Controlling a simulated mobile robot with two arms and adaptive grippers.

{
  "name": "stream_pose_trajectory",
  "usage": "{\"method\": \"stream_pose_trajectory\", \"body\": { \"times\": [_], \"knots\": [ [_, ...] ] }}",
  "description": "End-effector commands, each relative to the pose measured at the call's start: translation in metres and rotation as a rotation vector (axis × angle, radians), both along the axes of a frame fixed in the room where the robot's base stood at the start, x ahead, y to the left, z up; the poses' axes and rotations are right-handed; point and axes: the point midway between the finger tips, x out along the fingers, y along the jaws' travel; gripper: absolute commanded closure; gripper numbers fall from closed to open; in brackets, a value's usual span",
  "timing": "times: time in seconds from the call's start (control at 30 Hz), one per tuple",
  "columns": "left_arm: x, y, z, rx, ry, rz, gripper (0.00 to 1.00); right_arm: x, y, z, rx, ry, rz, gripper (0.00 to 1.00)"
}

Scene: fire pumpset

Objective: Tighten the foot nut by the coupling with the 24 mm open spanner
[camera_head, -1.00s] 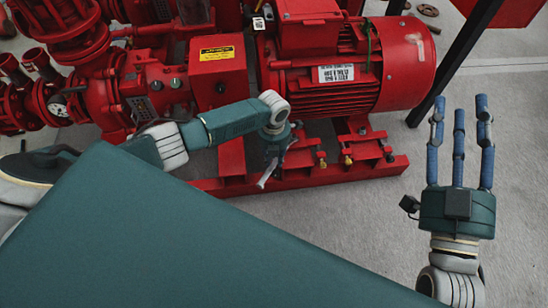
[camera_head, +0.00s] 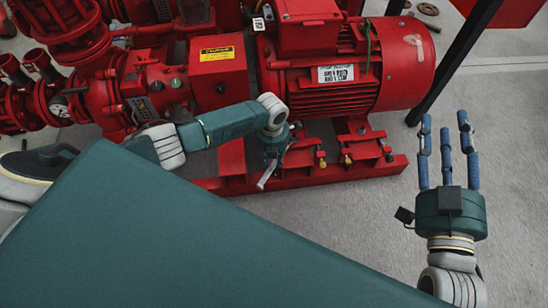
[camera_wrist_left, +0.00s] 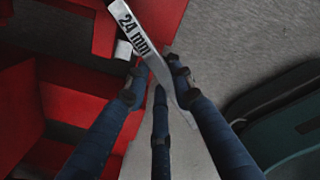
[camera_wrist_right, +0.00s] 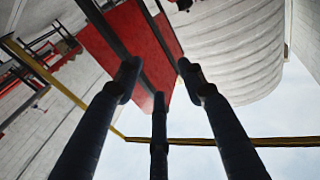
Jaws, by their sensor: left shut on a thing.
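My left gripper (camera_head: 270,160) hangs beside the motor's red base, shut on the 24 mm open spanner (camera_head: 267,177). In the left wrist view the spanner (camera_wrist_left: 141,37) is pale metal, marked "24 mm", and passes between my blue fingers. Its upper end lies over red base parts there; I cannot tell whether it touches any nut. Small foot fasteners (camera_head: 321,161) show on the motor's feet, right of my left gripper. The foot nut by the coupling cannot be made out. My right gripper (camera_head: 446,124) is open and empty over the floor, fingers spread.
The red motor (camera_head: 345,70) and a red box with a yellow label (camera_head: 217,65) stand above the base frame (camera_head: 300,176). A dark post (camera_head: 455,60) slants at the right. Grey floor (camera_head: 340,220) in front of the base is clear.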

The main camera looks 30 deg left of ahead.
Motion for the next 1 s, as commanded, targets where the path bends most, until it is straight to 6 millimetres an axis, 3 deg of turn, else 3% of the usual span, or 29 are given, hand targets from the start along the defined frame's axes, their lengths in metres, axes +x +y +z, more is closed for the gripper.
{"method": "stream_pose_trajectory", "body": {
  "times": [0.03, 1.0],
  "knots": [
    [-0.011, 0.000, -0.004, 0.002, 0.026, -0.006, 1.00, 0.000, 0.000, -0.001, -0.003, 0.009, -0.001, 0.60],
    [-0.015, 0.001, -0.001, 0.003, 0.011, -0.001, 1.00, -0.005, -0.009, -0.055, -0.060, 0.228, -0.015, 0.60]
  ]
}}
